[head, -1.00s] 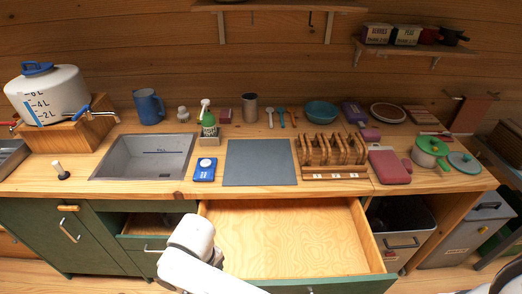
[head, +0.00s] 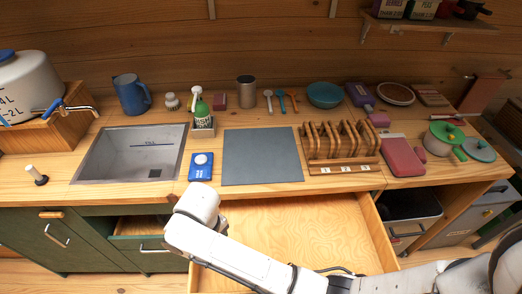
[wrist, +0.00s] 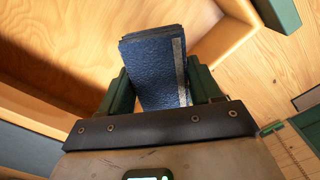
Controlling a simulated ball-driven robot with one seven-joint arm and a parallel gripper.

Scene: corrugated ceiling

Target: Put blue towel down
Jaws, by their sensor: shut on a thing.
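The blue towel (wrist: 152,62) is a dark blue folded bundle with a pale stripe down its right side. In the wrist view it stands between the green fingers of my gripper (wrist: 157,88), which is shut on it. The towel's lower end is hidden by the gripper body. In the head view my white arm crosses the front of the open drawer (head: 300,225); the towel and fingers are hidden there. The wrist view shows wooden panels and edges behind the towel; I cannot tell whether it touches them.
The counter holds a sink (head: 130,155), a blue box (head: 201,166), a grey mat (head: 262,157), a wooden rack (head: 340,150) and a pink board (head: 402,157). The drawer's visible floor is bare. A grey bin (head: 408,215) stands right of the drawer.

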